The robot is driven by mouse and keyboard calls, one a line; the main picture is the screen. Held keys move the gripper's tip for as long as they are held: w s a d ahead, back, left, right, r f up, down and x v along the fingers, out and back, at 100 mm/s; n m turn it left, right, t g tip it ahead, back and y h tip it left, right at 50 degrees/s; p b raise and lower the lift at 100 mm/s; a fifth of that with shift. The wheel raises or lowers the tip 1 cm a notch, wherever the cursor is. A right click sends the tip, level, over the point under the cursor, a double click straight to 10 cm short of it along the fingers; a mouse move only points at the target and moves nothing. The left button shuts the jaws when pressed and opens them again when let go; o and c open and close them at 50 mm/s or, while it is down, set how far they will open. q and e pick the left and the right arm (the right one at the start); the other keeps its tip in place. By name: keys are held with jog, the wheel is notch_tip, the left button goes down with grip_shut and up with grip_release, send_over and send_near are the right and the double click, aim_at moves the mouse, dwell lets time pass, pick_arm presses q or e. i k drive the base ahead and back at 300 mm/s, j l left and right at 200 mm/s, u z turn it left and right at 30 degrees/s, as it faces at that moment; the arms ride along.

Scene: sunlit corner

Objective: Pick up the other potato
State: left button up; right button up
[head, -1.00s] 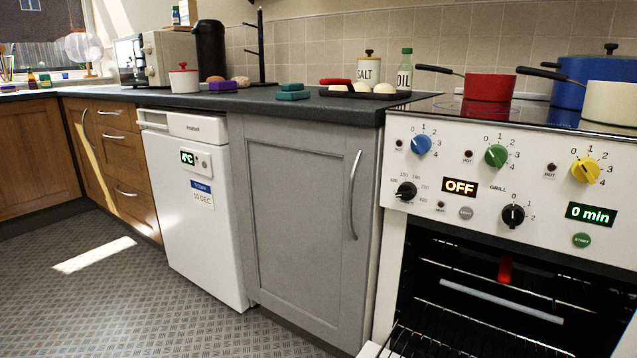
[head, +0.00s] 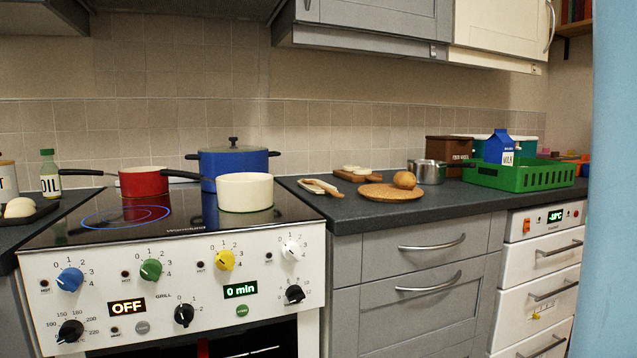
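A round brown thing that looks like a potato (head: 404,180) is on the dark worktop right of the hob. It sits at the back right edge of a round cork mat (head: 377,194); I cannot tell whether it rests on the mat or just behind it. No second potato shows in this view. Neither of my grippers is in view.
The hob (head: 180,226) carries a red pan (head: 143,181), a blue pot (head: 228,163) and a cream pot (head: 244,192). A steel pot (head: 428,171) and green crate (head: 535,177) stand right of the mat. A light blue surface (head: 615,180) blocks the right edge.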

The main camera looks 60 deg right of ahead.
aim_at(403, 180)
jog(key=z, duration=2.25)
jog(key=k+l+u, duration=0.2)
jog(key=l, duration=0.2)
jog(key=l+u, duration=0.15)
jog(key=l, duration=0.3)
jog(key=i+l+u, duration=0.15)
jog(key=l+u, duration=0.6)
jog(key=l, duration=0.2)
jog(key=l+u, duration=0.35)
jog(key=l, duration=0.15)
